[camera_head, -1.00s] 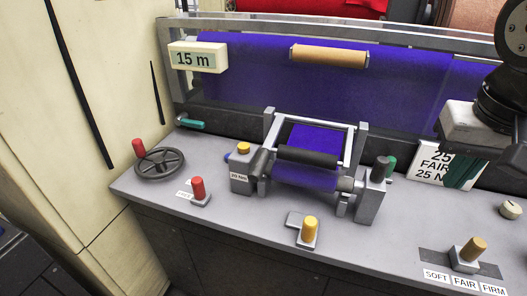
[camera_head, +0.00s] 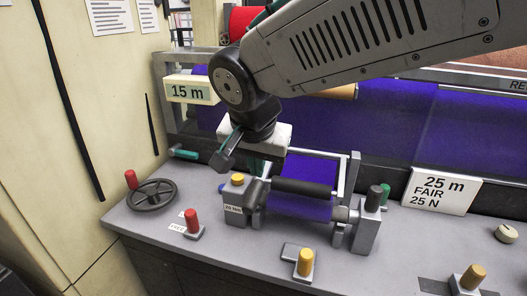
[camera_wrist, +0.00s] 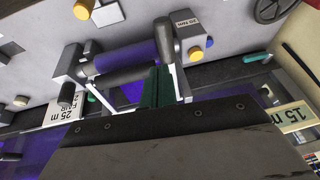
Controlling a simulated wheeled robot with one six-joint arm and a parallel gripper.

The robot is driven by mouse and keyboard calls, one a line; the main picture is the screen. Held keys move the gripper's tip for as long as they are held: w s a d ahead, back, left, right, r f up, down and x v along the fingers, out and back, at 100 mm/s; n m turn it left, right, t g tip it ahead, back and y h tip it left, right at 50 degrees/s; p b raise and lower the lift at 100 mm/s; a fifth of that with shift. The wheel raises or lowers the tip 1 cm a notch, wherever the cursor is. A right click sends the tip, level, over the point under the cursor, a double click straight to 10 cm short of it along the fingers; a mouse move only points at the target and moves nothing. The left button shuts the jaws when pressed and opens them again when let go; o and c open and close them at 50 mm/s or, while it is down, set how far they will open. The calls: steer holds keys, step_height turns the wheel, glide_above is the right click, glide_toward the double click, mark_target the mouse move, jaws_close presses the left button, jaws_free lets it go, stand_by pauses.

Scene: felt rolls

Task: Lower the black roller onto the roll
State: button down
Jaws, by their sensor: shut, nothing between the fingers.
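The black roller (camera_head: 303,187) lies in a silver frame (camera_head: 352,172), just above and behind the purple felt roll (camera_head: 298,207). I cannot tell whether the two touch. The wrist view shows the black roller (camera_wrist: 122,79) beside the purple roll (camera_wrist: 128,57). My gripper (camera_head: 270,168) is shut and empty, with green fingers pointing down near the frame's left side. In the wrist view my gripper (camera_wrist: 157,72) is close to a silver frame arm (camera_wrist: 177,78) and the roller's end. Contact is unclear. My arm hides the frame's upper left in the head view.
A handwheel (camera_head: 152,195), a red knob (camera_head: 193,222) and a yellow knob (camera_head: 305,262) stand on the grey bench. A "15 m" sign (camera_head: 190,90) is at back left, and a "25 m FAIR 25 N" sign (camera_head: 441,190) at right. The bench front between the knobs is clear.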

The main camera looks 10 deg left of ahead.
mark_target(255, 199)
steer(key=x, duration=0.7)
steer(key=shift+s+a+f, duration=0.15)
steer(key=shift+a+f, duration=0.2)
steer(key=shift+f, duration=0.1)
step_height(255, 199, down, 3)
steer(key=shift+r, duration=0.25)
